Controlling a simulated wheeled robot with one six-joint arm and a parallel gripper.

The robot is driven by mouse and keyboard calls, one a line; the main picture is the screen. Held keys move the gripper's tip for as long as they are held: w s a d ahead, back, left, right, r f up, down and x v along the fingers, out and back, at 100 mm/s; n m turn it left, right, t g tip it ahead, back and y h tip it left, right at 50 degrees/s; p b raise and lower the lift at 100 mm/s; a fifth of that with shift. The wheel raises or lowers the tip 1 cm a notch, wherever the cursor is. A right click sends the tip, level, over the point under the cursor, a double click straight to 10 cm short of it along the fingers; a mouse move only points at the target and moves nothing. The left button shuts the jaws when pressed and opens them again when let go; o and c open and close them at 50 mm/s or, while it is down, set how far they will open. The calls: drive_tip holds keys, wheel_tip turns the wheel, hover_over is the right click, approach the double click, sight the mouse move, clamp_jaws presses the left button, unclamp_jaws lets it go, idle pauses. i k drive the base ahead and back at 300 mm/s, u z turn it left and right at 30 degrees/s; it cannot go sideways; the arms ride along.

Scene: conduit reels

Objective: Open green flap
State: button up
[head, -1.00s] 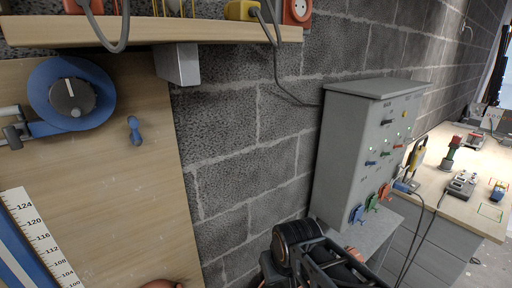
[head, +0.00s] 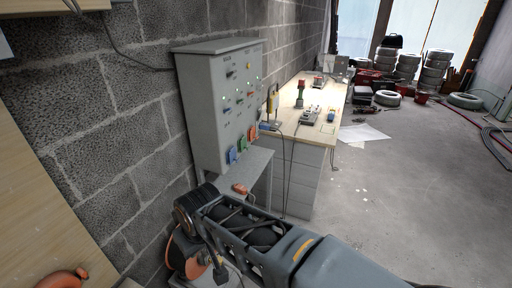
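The green flap (head: 242,143) is small and sits low on the front of a grey control box (head: 203,125) on the block wall. It is between a blue flap (head: 232,155) and an orange flap (head: 252,132). It looks shut, but it is too small to be sure. My arm crosses the bottom of the head view, with its bent joint below and in front of the box. I cannot make out my gripper's fingers, and nothing of mine touches the flaps.
A grey stand (head: 250,170) below the box holds a small red object (head: 240,189). A workbench (head: 292,117) with tools stands to the right. Orange round items show near my arm at the lower left. Open floor (head: 400,180) lies at right.

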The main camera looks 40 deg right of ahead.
sight(243, 142)
drive_tip(key=z, duration=0.45)
drive_tip(key=i, duration=0.3)
drive_tip(key=z, duration=0.8)
drive_tip(key=k, duration=0.45)
drive_tip(key=z, duration=1.25)
drive_tip(key=i, duration=1.5)
drive_tip(key=u, duration=2.4)
